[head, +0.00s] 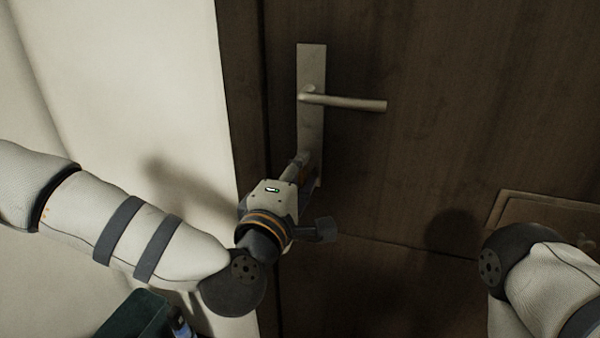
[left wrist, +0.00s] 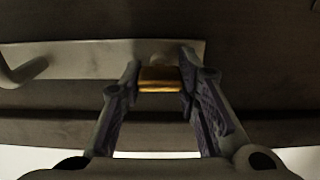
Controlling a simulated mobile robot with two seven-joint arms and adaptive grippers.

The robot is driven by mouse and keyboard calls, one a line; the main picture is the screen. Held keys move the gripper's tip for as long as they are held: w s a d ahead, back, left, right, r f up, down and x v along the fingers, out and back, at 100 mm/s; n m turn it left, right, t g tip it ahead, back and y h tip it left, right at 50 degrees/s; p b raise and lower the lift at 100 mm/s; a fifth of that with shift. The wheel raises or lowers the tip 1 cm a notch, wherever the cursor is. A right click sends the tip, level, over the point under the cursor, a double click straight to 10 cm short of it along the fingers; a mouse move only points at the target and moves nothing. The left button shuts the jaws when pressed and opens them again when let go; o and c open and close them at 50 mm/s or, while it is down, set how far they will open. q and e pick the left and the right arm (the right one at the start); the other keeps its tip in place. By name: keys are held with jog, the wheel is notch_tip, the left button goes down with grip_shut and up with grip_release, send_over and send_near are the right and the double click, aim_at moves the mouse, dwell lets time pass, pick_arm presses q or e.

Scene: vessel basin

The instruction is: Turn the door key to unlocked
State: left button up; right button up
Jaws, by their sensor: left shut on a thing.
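The dark wooden door (head: 450,110) fills the head view's middle and right. Its metal lock plate (head: 311,70) stands upright with a lever handle (head: 345,101) pointing right. My left gripper (head: 303,162) is at the lower part of the plate, below the handle. In the left wrist view, my left gripper (left wrist: 160,80) is shut on a brass-coloured key (left wrist: 160,78), with a finger on each side of it. The plate (left wrist: 110,55) lies behind it there, and the handle (left wrist: 20,70) shows at the left. The keyhole is hidden. My right gripper is out of view.
A pale wall (head: 140,80) runs close along the left of the door frame (head: 243,100). A dark green bin (head: 135,315) stands at the bottom left. A raised panel (head: 540,208) is on the door at the right.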

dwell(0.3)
pick_arm(q)
jog(key=o, duration=1.2)
jog(key=shift+c, duration=0.2)
jog(key=v, duration=1.2)
